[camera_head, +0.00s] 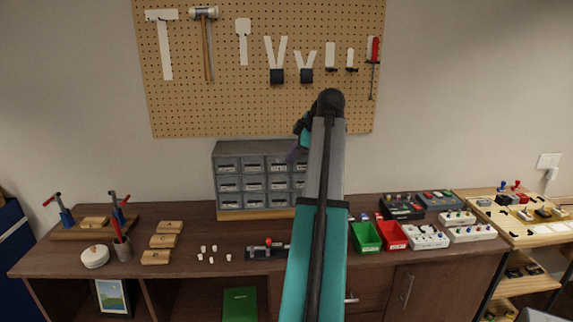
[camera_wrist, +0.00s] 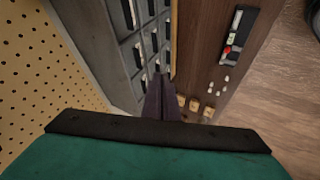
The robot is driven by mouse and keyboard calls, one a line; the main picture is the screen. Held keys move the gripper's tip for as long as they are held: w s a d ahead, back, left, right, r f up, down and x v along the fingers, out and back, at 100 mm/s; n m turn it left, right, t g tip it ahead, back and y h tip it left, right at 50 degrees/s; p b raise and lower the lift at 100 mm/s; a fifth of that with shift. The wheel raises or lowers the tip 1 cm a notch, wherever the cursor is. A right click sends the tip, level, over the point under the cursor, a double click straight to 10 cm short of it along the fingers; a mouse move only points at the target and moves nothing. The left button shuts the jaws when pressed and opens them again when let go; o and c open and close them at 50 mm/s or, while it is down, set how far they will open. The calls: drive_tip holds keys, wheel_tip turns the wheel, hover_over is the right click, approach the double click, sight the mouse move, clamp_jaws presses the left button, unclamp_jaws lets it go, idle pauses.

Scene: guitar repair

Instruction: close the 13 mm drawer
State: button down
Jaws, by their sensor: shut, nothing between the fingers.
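The grey drawer cabinet (camera_head: 262,147) stands on the bench against the wall, with several small labelled drawers in rows. The labels are too small to read, so I cannot tell which drawer is the 13 mm one. My arm hides the cabinet's right part. No drawer visibly sticks out in the part I can see. My gripper (camera_head: 294,154) is at the cabinet's upper right front. In the wrist view my gripper (camera_wrist: 160,85) is shut and empty, its fingers pointing along the drawer fronts of the cabinet (camera_wrist: 88,42). I cannot tell whether it touches a drawer.
A pegboard (camera_head: 225,100) with hanging tools is on the wall above the cabinet.

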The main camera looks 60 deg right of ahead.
drive_tip(key=shift+v, duration=1.4)
drive_tip(key=shift+d, duration=0.1)
